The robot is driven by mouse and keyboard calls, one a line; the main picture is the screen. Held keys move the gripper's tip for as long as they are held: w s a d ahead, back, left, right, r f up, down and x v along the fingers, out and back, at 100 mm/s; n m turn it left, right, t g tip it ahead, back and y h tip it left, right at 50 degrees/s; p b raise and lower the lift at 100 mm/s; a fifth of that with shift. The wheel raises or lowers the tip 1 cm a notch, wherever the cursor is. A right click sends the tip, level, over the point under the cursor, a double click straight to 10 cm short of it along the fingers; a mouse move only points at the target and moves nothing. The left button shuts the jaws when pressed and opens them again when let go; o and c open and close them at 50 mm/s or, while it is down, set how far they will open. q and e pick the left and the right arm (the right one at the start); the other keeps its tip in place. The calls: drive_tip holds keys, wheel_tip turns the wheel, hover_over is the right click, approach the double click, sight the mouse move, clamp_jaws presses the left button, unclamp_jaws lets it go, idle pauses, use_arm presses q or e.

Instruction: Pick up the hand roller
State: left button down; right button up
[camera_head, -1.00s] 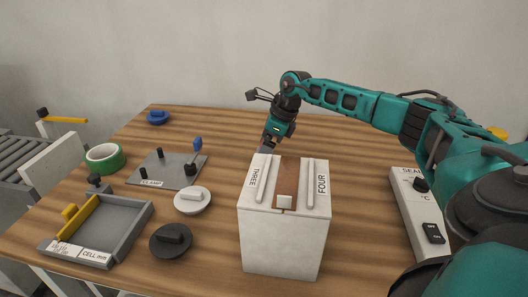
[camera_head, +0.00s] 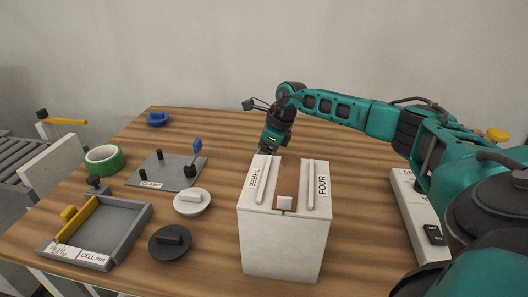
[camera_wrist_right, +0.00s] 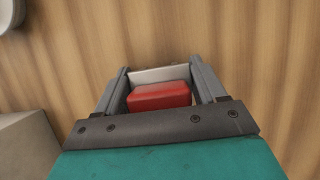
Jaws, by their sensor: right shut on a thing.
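A red block (camera_wrist_right: 160,95) with a pale bar (camera_wrist_right: 158,74) beyond it sits between the fingers of my right gripper (camera_wrist_right: 160,80) in the right wrist view; I take it to be the hand roller. The gripper is shut on it, with a finger against each side, low over the wooden table. In the head view my right wrist (camera_head: 276,135) points down behind the white box (camera_head: 281,245), which hides the fingertips and the roller. My left gripper is not in view.
The box, marked THREE and FOUR, stands at the table's front. Left of it are a white disc (camera_head: 191,202), a black disc (camera_head: 170,243), the clamp plate (camera_head: 150,178), a grey tray (camera_head: 125,225) and green tape (camera_head: 104,158). A white control unit (camera_head: 417,220) is at right.

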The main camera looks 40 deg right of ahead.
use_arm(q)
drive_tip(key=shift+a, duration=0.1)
use_arm(e)
drive_tip(key=shift+r, duration=0.15)
